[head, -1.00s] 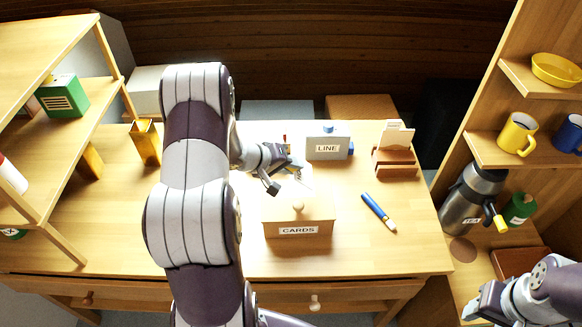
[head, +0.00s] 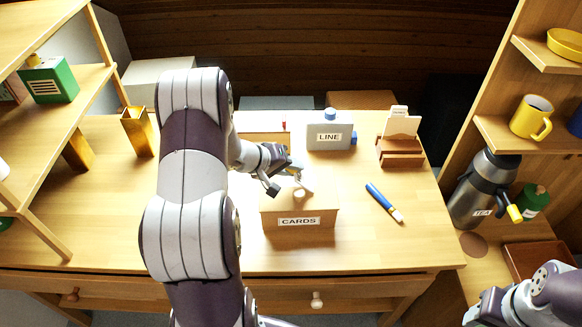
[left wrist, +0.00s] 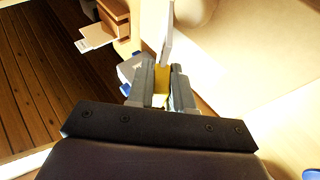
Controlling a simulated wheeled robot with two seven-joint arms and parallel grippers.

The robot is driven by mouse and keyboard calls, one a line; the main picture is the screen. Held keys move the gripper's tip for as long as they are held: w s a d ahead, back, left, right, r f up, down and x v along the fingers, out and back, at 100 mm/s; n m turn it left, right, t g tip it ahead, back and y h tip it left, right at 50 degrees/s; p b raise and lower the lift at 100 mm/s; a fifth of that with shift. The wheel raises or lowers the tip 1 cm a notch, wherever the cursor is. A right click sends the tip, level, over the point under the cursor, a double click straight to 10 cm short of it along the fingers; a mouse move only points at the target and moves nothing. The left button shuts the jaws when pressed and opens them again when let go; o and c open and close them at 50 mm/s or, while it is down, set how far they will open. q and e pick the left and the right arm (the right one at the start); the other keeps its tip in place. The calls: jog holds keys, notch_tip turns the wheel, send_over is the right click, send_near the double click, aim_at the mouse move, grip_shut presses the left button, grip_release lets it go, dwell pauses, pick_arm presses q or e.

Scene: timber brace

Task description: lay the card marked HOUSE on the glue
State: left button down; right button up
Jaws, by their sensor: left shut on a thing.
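My left gripper (head: 285,174) is above the back of the box labelled CARDS (head: 270,222). In the left wrist view its fingers (left wrist: 160,88) are shut on a thin pale piece (left wrist: 167,38) with a yellow part (left wrist: 161,80) between the fingers. The piece is seen nearly edge-on. No lettering on it can be read, so I cannot tell whether it is the HOUSE card. I cannot make out any glue. My right gripper (head: 484,307) is at the lower right, partly cut off by the frame, and its jaws are unclear.
A grey box labelled LINE (head: 313,142) and a wooden holder with pale cards (head: 402,158) stand at the back. A blue-handled brush (head: 380,198) lies to the right. A TEA flask (head: 478,195) stands farther right. The desk's front right is clear.

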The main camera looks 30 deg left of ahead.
pick_arm(q)
jog(key=c, duration=0.9)
grip_release()
jog(key=shift+c, duration=0.2)
jog(key=v, duration=1.2)
jog(key=shift+s+a+r+b, duration=0.15)
jog(key=shift+s+r+b, duration=0.1)
jog(key=shift+b, duration=0.2)
